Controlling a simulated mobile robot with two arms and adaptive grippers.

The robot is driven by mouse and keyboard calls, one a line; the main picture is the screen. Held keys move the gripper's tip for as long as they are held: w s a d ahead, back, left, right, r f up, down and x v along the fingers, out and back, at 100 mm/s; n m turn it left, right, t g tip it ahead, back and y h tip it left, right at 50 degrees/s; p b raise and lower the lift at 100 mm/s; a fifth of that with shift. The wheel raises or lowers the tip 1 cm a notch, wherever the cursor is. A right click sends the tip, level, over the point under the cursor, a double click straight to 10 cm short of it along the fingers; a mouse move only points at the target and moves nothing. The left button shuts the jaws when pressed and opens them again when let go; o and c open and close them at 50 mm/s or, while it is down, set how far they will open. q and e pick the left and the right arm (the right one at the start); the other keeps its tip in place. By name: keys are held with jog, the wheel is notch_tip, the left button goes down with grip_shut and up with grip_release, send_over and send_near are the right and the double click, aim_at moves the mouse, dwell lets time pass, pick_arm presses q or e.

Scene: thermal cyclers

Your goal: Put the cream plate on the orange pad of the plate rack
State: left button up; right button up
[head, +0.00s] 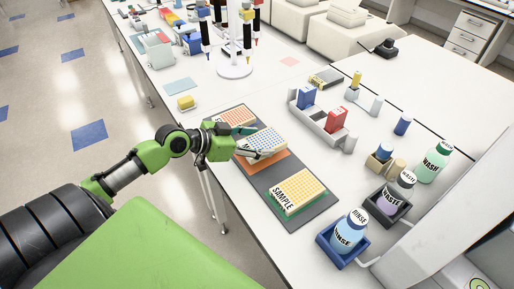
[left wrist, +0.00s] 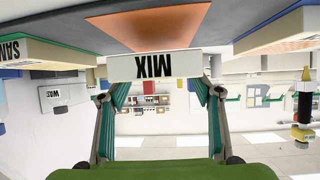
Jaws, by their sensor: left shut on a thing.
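The cream plate (head: 265,142), with blue wells on top, is between the fingers of my left gripper (head: 245,147). Its MIX label faces me, upside down, in the left wrist view (left wrist: 154,66). My left gripper also shows there (left wrist: 153,95), shut on the plate from both sides. The plate looks about level over the orange pad (head: 270,166) of the dark grey plate rack (head: 258,179). The pad also shows in the left wrist view (left wrist: 150,28). I cannot tell whether the plate touches the pad. My right gripper is not in view.
The SAMPLE plate (head: 297,190) sits on the rack's green pad in front. Another plate (head: 236,116) sits at the rack's back end. Rinse (head: 348,232) and waste (head: 396,190) bottles stand to the right. A yellow sponge-like block (head: 186,102) lies behind the rack.

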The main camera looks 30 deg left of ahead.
pick_arm(q)
notch_tip(320, 180, down, 2)
jog(key=shift+f+p, duration=0.2)
jog(key=shift+p, duration=0.15)
jog(key=shift+f, duration=0.25)
jog(key=o, duration=0.8)
jog(key=shift+f, duration=0.2)
jog(key=shift+c, duration=0.2)
jog(key=o, duration=0.4)
jog(key=shift+s+r, duration=0.1)
jog(key=shift+r, duration=0.15)
jog(key=shift+s+a, duration=0.15)
jog(key=shift+s, duration=0.1)
jog(key=b+v, duration=0.2)
jog(key=v, duration=0.9)
jog(key=shift+r, duration=0.2)
